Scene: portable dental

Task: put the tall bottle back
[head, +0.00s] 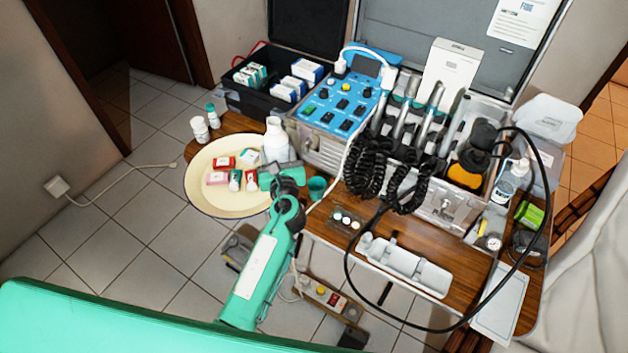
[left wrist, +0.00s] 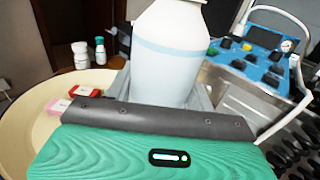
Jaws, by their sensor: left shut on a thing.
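The tall bottle (head: 277,146) is white with a rounded shoulder and narrow neck. It stands upright near the right edge of the round cream tray (head: 213,206), in front of the blue control unit. In the left wrist view the bottle (left wrist: 170,50) fills the upper middle and shows a pale blue band. My left gripper (head: 282,172) is shut on the bottle's lower part. The bottle's base is hidden behind the gripper, so I cannot tell whether it touches anything. My right gripper is out of view.
Several small red, white and green boxes (head: 222,162) lie on the tray. Two small bottles (head: 200,129) stand behind it. A black bin (head: 238,97) of boxes, the blue control unit (head: 343,103) and coiled black hoses (head: 370,170) crowd the table. A small green cup (head: 317,188) stands right of the gripper.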

